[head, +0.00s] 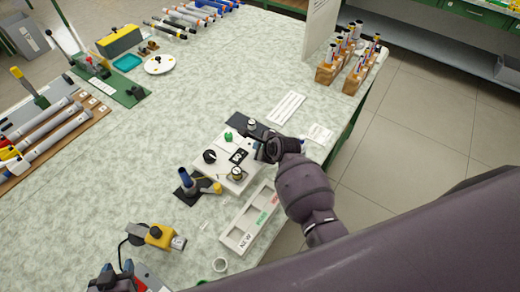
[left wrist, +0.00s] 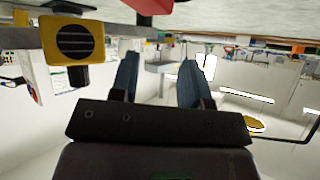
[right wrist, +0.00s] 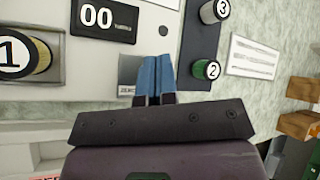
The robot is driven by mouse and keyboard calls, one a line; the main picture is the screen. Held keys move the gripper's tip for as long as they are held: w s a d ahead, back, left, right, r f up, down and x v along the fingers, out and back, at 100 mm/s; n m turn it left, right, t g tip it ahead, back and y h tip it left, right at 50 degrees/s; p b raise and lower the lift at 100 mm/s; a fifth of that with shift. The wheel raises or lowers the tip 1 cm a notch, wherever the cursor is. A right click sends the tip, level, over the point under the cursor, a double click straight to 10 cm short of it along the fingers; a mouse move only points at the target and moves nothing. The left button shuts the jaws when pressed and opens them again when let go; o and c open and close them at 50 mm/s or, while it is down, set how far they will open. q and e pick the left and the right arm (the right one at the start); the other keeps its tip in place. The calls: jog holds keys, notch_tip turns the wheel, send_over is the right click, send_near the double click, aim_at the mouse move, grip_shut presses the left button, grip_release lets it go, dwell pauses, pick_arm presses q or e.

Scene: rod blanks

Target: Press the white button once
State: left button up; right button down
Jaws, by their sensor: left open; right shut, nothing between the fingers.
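The white device (head: 225,160) stands on the bench with a black counter display reading 00 (right wrist: 103,17). My right gripper (head: 257,150) is over the device's right side, with its blue fingers (right wrist: 157,58) shut together and empty. A small grey plate lettered like ZERO (right wrist: 129,68) lies just left of these fingertips in the right wrist view. I cannot make out a white button; the fingers cover the spot beside the plate. Whether the tips touch the device cannot be told. My left gripper (head: 115,275) is at the bench's near left; its fingers (left wrist: 160,75) are apart and empty.
Round numbered pieces 1 (right wrist: 25,55), 2 (right wrist: 206,70) and 3 (right wrist: 214,11) stand around the display. A white tray marked NEW (head: 228,240) lies in front of the device. A yellow-topped tool (head: 158,236) is near my left gripper.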

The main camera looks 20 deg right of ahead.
pick_arm(q)
jog(key=shift+r+p, duration=0.4)
jog(key=shift+r, duration=0.05)
pick_arm(e)
jog(key=shift+r, duration=0.6)
jog(key=shift+r, duration=2.45)
